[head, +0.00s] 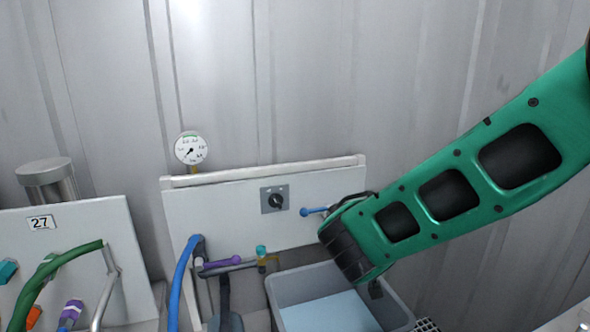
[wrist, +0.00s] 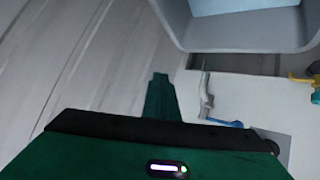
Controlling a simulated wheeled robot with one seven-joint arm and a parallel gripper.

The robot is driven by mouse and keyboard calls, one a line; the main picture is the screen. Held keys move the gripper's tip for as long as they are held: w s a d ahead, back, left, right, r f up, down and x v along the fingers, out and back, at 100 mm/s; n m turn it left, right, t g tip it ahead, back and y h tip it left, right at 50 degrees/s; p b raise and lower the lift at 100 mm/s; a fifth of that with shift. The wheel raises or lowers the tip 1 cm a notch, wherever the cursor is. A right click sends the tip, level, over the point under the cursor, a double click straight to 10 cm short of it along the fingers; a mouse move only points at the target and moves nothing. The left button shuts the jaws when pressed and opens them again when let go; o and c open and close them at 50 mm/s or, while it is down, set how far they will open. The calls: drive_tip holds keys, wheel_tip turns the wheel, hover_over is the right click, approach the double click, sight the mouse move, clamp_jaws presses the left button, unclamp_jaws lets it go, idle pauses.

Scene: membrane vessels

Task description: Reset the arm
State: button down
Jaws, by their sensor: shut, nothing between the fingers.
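My green arm (head: 470,185) reaches in from the right in the head view. Its dark wrist end is in front of the white panel and above the grey tub. My gripper (wrist: 160,78) shows in the wrist view as a narrow green piece past the dark edge of the wrist. It is shut and nothing is seen in it. In the head view the gripper is mostly hidden behind the arm.
A white panel (head: 235,215) carries a black knob (head: 276,201) and a blue-handled lever (head: 313,211) close to my wrist. The grey tub (head: 290,290) holds pale blue contents. A gauge (head: 190,149), blue hose (head: 180,285) and purple-handled valve (head: 222,263) are left. Ribbed wall stands behind.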

drive_tip(key=s+d+m+g, duration=0.25)
drive_tip(key=s+d, duration=0.35)
drive_tip(key=d, duration=0.3)
drive_tip(key=s+d+m+g, duration=0.1)
drive_tip(key=s+d+g, duration=0.3)
drive_tip(key=s+d, duration=0.45)
drive_tip(key=s+d+g+y, duration=0.1)
drive_tip(key=s+d+y, duration=0.1)
drive_tip(key=s, duration=0.6)
drive_tip(key=s+d+g+y, duration=0.2)
drive_tip(key=s, duration=0.7)
drive_tip(key=shift+s+r+m+y, duration=0.2)
drive_tip(key=shift+r+m+y, duration=0.05)
drive_tip(key=shift+m+y, duration=0.15)
drive_tip(key=shift+w+d+f, duration=0.1)
drive_tip(key=shift+w+f, duration=0.15)
drive_tip(key=shift+w, duration=0.4)
